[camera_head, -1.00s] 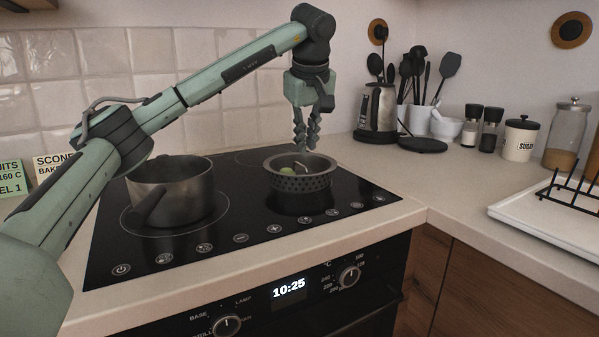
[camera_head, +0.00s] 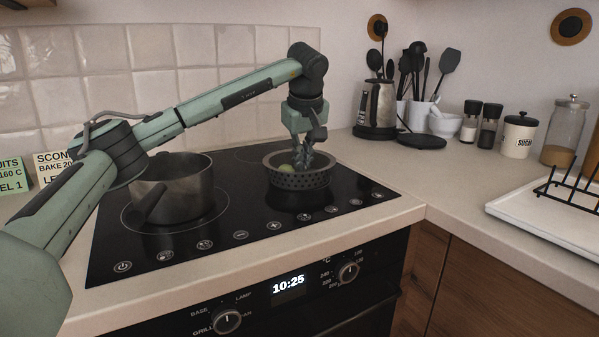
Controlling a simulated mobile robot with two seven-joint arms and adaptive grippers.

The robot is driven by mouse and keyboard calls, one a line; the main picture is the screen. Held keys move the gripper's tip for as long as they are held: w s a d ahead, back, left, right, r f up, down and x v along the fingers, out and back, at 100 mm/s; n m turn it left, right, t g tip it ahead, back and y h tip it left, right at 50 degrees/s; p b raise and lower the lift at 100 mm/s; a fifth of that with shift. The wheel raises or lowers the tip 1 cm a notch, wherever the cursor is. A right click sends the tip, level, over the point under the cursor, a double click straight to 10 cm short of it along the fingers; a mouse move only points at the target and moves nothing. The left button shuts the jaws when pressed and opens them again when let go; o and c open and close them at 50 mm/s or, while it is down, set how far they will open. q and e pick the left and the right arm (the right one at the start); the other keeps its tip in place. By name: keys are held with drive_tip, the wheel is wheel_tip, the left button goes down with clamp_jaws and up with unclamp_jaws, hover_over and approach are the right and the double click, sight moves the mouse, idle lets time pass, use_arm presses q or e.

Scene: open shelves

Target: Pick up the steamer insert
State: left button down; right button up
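The steamer insert (camera_head: 302,181) is a dark grey perforated basket with a wide rim, upright over the right part of the black cooktop (camera_head: 243,211). A round green item (camera_head: 285,169) shows inside it. My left gripper (camera_head: 303,164) points straight down from above, its fingertips inside the insert's rim near the middle. The insert's central handle is largely hidden by the fingers. I cannot tell whether the fingers are closed on it. My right gripper is out of view.
A metal saucepan (camera_head: 190,191) stands on the left of the cooktop, its handle pointing front left. A kettle (camera_head: 377,105), utensil pots, mortar, grinders and jars line the back right. A white tray (camera_head: 535,222) with a black rack lies at right. The counter's middle right is clear.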

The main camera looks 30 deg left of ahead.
use_arm(q)
drive_tip(key=shift+r, duration=0.1)
drive_tip(key=shift+r, duration=2.05)
drive_tip(key=s+a+r+b, duration=0.1)
drive_tip(key=s+a+r, duration=0.4)
drive_tip(key=s, duration=0.5)
drive_tip(key=shift+a+r, duration=0.35)
drive_tip(key=shift+r, duration=0.55)
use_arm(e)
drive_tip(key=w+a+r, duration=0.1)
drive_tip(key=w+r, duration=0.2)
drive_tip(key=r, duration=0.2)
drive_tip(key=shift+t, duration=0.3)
use_arm(q)
drive_tip(key=shift+s, duration=0.15)
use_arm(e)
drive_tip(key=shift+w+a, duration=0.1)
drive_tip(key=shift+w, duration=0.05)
